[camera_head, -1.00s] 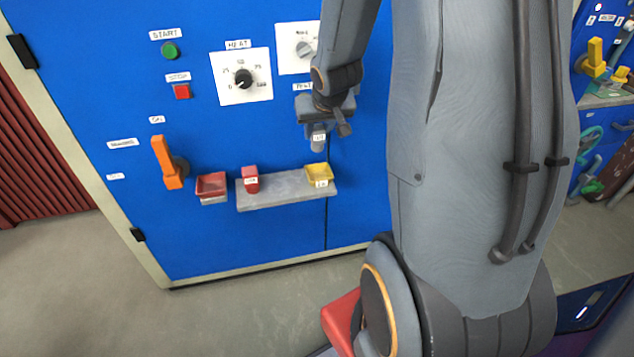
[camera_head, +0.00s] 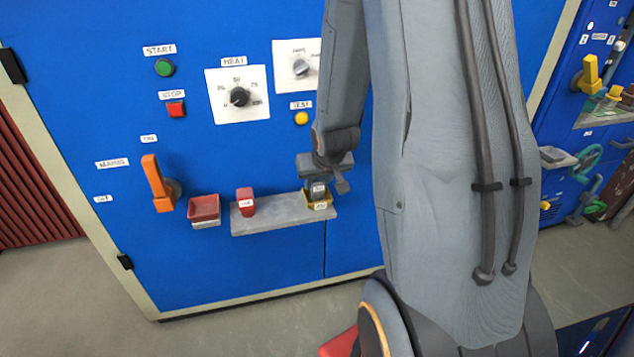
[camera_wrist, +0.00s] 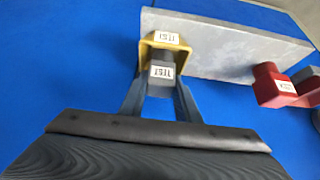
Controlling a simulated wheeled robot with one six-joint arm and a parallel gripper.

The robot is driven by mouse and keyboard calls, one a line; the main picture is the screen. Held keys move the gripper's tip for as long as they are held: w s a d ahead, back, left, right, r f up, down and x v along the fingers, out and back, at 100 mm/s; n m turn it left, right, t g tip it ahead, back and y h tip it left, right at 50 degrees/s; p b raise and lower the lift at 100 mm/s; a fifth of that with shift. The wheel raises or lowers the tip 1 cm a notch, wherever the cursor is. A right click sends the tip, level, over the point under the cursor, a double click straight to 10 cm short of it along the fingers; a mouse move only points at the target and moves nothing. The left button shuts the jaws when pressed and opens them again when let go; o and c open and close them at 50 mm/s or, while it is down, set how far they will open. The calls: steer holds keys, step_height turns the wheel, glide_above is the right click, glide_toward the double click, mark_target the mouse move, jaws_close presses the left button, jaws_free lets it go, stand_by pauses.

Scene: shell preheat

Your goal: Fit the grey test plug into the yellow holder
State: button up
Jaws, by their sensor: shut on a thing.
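The yellow holder (camera_head: 326,201) sits at the right end of the grey shelf on the blue panel. It also shows at the top of the wrist view (camera_wrist: 168,41). The grey test plug (camera_wrist: 160,82) carries a white label and is between the fingers of my gripper (camera_wrist: 162,95), which is shut on it. In the head view my gripper (camera_head: 319,182) is right over the holder, and the plug's (camera_head: 318,189) lower end is at the holder's opening. The plug's far end looks to be within the holder's rim. How deep it sits is hidden.
The grey shelf (camera_head: 275,216) also carries a red labelled plug (camera_head: 245,203) to the left. A red tray (camera_head: 204,209) and an orange lever (camera_head: 155,184) are further left. A yellow button (camera_head: 301,118) and a dial (camera_head: 239,97) are above. The panel below the shelf is clear.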

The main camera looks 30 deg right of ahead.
steer(key=shift+f, duration=0.3)
steer(key=o, duration=1.1)
steer(key=shift+c, duration=0.2)
steer(key=shift+r, duration=0.1)
steer(key=shift+r, duration=0.3)
steer(key=p+v, duration=0.3)
steer(key=v, duration=0.9)
steer(key=s+a+r+g+y, duration=0.1)
steer(key=s+a+r+g, duration=0.1)
steer(key=s+a, duration=0.3)
steer(key=s+a+r+n+g, duration=0.1)
steer(key=s+a+g, duration=0.3)
steer(key=s, duration=0.7)
steer(key=shift+a+r+y, duration=0.4)
steer(key=shift+r, duration=0.1)
